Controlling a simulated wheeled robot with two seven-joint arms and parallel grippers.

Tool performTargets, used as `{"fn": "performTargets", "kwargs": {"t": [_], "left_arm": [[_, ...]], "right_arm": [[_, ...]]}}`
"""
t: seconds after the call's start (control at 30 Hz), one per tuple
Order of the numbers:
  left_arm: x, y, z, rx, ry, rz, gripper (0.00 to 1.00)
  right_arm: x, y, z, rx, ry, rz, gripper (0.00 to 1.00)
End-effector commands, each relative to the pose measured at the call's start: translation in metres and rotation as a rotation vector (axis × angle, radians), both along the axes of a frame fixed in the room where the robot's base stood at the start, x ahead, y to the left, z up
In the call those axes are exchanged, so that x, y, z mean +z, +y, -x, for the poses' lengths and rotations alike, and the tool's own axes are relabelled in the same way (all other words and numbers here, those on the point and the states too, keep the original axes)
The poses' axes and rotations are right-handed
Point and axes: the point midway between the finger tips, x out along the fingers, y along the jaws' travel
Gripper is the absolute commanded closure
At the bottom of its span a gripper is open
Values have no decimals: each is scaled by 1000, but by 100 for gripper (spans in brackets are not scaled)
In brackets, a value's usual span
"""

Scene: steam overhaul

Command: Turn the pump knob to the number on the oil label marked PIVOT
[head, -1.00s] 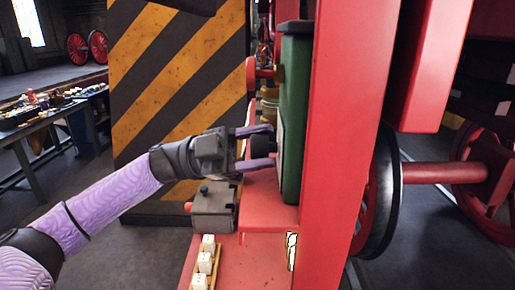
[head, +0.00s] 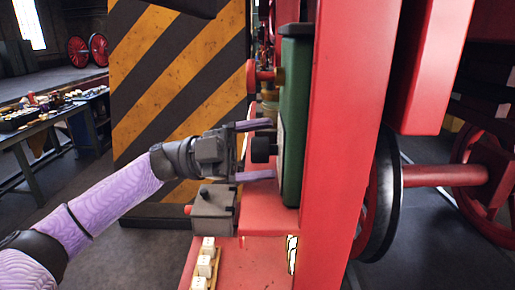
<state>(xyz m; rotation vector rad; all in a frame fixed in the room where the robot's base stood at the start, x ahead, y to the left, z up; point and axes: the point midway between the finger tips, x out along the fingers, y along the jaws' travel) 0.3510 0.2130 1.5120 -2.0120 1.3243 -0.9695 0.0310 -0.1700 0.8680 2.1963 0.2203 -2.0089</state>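The pump knob (head: 261,149) is a small black cylinder on the left face of a tall dark green box (head: 296,120). My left gripper (head: 254,151) is open, with one purple finger above the knob and one below it. Both fingers stand apart from the knob. The green box's face is seen almost edge-on, so the knob's setting and any numbers cannot be read. No label reading PIVOT can be made out. My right gripper is not in view.
A grey box (head: 212,212) with a red button sits below my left gripper. White labelled blocks (head: 206,262) stand on the red ledge. A red post (head: 345,120) stands close on the right. A striped panel (head: 180,95) is behind my arm.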

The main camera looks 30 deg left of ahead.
Motion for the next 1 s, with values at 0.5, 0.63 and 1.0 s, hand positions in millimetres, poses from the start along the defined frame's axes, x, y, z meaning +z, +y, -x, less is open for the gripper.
{"fn": "performTargets", "kwargs": {"t": [0.5, 0.63, 1.0], "left_arm": [[-25, 64, 17, 5, 3, -1, 10], [-28, 85, 23, 2, 0, -1, 10], [-27, 92, 26, 0, 0, 0, 10]], "right_arm": [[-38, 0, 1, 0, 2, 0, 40], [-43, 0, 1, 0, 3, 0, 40], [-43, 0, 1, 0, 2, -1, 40]]}}
